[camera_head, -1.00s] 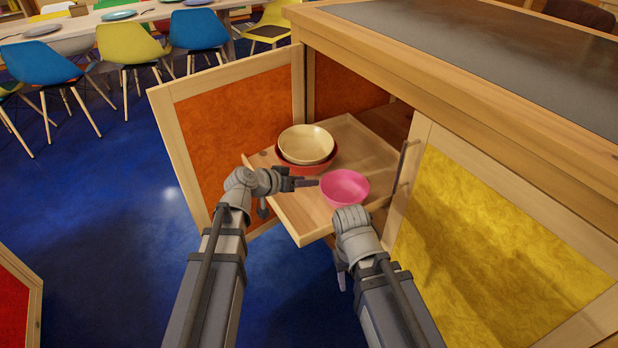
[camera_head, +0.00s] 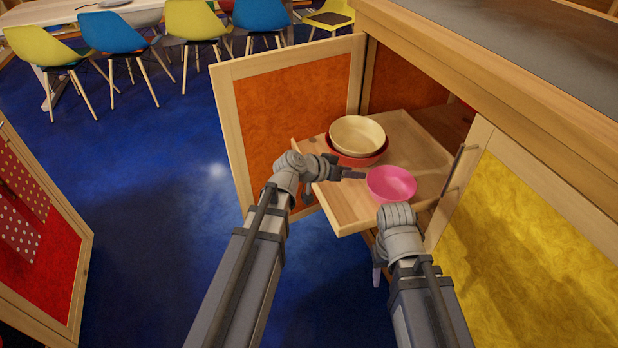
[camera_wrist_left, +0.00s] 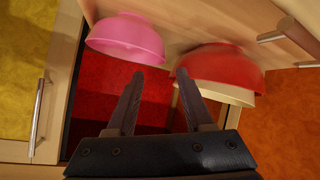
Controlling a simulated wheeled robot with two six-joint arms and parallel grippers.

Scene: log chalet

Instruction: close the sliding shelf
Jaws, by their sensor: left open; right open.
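The sliding shelf (camera_head: 345,207) is a light wooden pull-out tray, extended out of the open cabinet. On it stand a pink bowl (camera_head: 391,183) and a cream bowl (camera_head: 357,136) nested in a red bowl (camera_head: 360,159). My left gripper (camera_head: 354,175) is over the shelf's front part, left of the pink bowl. In the left wrist view my left gripper (camera_wrist_left: 160,74) is open and empty, its fingers pointing between the pink bowl (camera_wrist_left: 126,37) and the red bowl (camera_wrist_left: 222,66). My right gripper (camera_head: 378,276) is low, in front of the shelf; its wrist hides most of it.
An orange-panelled door (camera_head: 285,118) stands open left of the shelf. A yellow-panelled door (camera_head: 530,235) with a bar handle (camera_head: 454,170) is close on the right. A red-panelled unit (camera_head: 40,235) stands at far left. The blue floor between is clear; chairs stand behind.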

